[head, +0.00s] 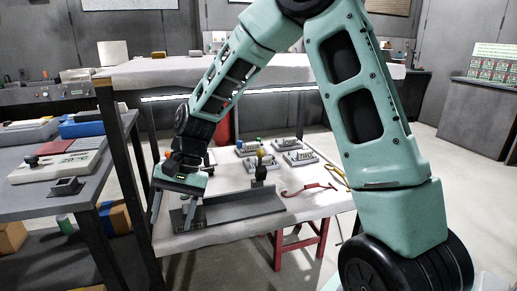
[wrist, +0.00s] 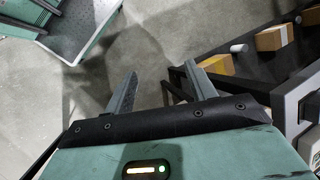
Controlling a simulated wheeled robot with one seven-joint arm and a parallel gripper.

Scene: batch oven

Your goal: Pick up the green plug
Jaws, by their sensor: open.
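A small green cylinder (head: 64,224), which may be the green plug, stands low between boxes under the left bench in the head view. A pale cylinder (wrist: 240,48) between boxes in the wrist view may be the same thing. Small greenish and blue pieces also show on the far fixtures of the white table, too small to tell apart. My gripper (head: 173,218) points down at the left end of the white table, well right of the cylinder. Its fingers (wrist: 161,72) are spread apart with nothing between them, above bare floor in the wrist view.
The white-topped table (head: 225,235) carries a dark grey tray (head: 245,208), several fixtures and a red tool (head: 308,189). A dark bench leg (head: 122,165) stands left of my gripper. Cardboard boxes (head: 115,217) sit under the left bench. Open floor lies at right.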

